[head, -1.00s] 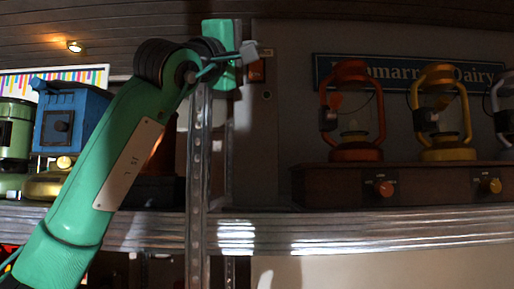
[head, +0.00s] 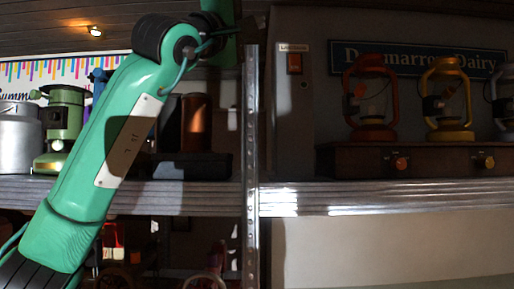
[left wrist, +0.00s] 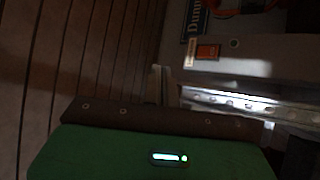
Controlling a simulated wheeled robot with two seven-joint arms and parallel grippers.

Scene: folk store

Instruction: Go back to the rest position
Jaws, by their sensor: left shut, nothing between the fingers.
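My left arm rises from the lower left of the head view, green with black joints. Its wrist and hand (head: 222,22) reach the top edge, where the picture cuts them off. In the left wrist view the green hand body fills the bottom, and my left gripper (left wrist: 162,86) shows dimly beyond its dark edge, shut and empty. It points towards the shelf post and the wall. My right arm and gripper are not in view.
A metal shelf post (head: 250,150) stands close right of my arm, with a shelf edge (head: 390,198) across. Lanterns, red (head: 371,100) and yellow (head: 447,98), stand on the right. A green appliance (head: 64,125) and grey pot (head: 17,140) stand left. An orange switch (left wrist: 208,51) is on the wall.

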